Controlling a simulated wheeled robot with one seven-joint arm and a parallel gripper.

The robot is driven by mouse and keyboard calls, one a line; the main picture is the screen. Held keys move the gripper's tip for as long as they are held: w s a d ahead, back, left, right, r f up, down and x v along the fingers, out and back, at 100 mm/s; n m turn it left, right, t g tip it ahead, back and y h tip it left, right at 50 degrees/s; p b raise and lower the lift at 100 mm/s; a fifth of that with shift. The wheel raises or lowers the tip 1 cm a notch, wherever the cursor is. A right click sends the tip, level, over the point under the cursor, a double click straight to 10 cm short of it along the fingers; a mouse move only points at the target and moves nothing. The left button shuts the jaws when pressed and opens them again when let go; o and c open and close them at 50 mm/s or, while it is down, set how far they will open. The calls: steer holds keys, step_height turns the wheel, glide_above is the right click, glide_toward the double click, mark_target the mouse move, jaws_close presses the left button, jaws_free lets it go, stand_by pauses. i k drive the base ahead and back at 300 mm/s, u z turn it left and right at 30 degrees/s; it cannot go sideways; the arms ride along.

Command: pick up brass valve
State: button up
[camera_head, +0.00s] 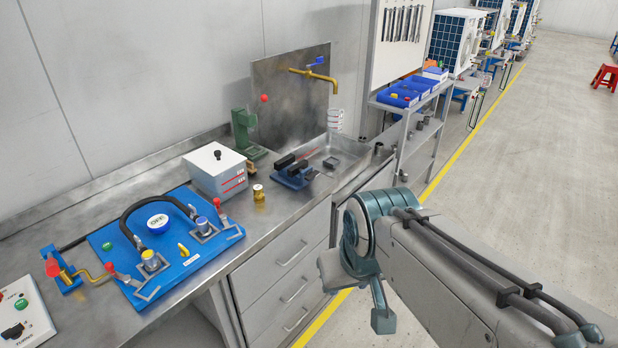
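A small brass-coloured cylindrical piece (258,192), which looks like the brass valve, stands upright on the steel workbench (215,262) near its front edge. It is just right of a white box and left of a blue vise. My gripper (358,292) is at the end of my arm, in front of the drawers and right of the brass piece, well apart from it. The wrist partly hides the gripper, and I cannot tell how far its fingers are apart. I see nothing held in it.
A blue board (205,262) with a black hose and fittings lies on the left of the bench. Bare steel surrounds the brass piece. Open floor lies right.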

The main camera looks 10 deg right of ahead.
mark_target(259, 197)
steer(key=z, duration=0.1)
steer(key=i, duration=1.4)
steer(key=u, duration=1)
